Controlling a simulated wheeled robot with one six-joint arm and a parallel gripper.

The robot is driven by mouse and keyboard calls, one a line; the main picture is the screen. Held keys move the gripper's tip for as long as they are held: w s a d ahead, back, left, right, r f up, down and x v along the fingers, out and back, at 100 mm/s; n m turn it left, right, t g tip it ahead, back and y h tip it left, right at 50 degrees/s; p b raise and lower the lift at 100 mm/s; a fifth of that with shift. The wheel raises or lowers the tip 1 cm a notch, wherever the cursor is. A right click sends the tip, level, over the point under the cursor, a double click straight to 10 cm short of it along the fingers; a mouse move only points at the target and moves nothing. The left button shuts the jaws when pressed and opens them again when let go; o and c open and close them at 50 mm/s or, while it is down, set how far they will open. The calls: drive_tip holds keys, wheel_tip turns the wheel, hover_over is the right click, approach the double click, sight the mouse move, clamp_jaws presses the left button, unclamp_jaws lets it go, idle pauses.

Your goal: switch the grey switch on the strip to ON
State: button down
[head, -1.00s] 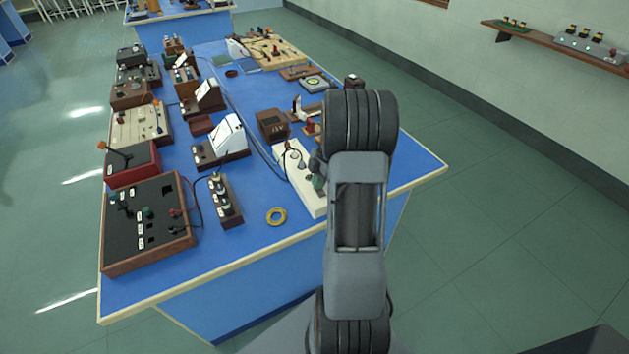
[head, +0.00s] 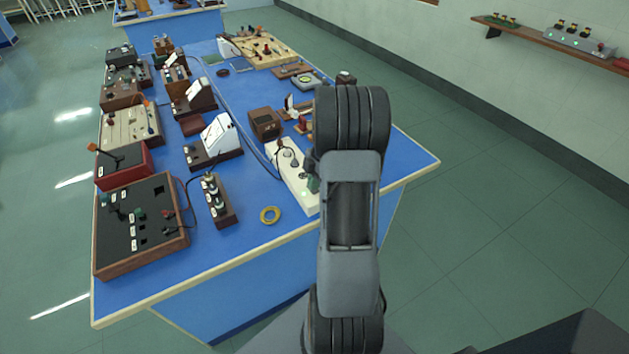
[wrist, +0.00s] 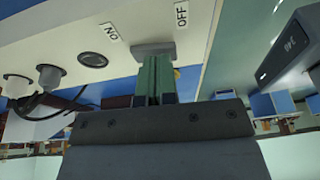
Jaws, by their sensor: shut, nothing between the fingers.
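The white strip (head: 291,172) lies along the right edge of the blue bench in the head view. It also fills the upper left of the wrist view (wrist: 60,22), where its ON label (wrist: 110,32) and OFF label (wrist: 182,14) appear upside down. The grey switch (wrist: 153,48) sits between these labels, nearer OFF. My gripper (wrist: 156,62) is shut and empty, its green fingers pointing at the switch, with the tips at or just before it. I cannot tell whether they touch. In the head view my arm hides most of the gripper and the switch.
A brown box (head: 265,123) stands left of the strip. The floor at right is clear.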

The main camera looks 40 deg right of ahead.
drive_tip(key=shift+r, duration=0.1)
drive_tip(key=shift+w+r+p, duration=0.1)
drive_tip(key=shift+r+p, duration=0.2)
drive_tip(key=shift+r, duration=0.05)
drive_tip(key=w+v, duration=0.2)
drive_tip(key=v, duration=1.1)
drive_tip(key=shift+a+p, duration=0.25)
drive_tip(key=shift+p, duration=0.2)
